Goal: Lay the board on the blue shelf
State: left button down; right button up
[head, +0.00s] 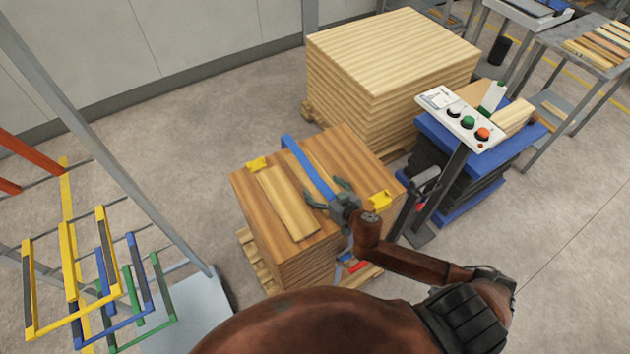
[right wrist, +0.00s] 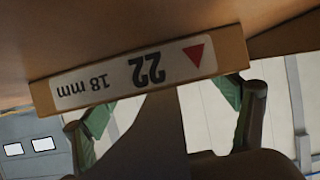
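A loose light-wood board (head: 287,203) lies flat on top of a strapped wood stack (head: 345,150). My right gripper (head: 331,194) is open at the right of this board, over the stack's top. In the right wrist view, a board edge with a white label reading "22" and "18 mm" (right wrist: 140,72) spans the space ahead of the spread green-padded fingers (right wrist: 165,112); contact cannot be told. Blue bars (head: 108,290) form a level of the coloured rack at the lower left and look empty. My left gripper is not in view.
Yellow (head: 70,262) and green (head: 150,300) rack bars flank the blue ones. A grey post (head: 110,150) slants between rack and stack. A button panel (head: 465,120) stands right of the stack. A taller board pile (head: 390,60) is behind. Open floor lies left of the stack.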

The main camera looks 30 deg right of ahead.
jog(key=c, duration=1.1)
jog(key=shift+c, duration=1.2)
jog(key=shift+r, duration=0.15)
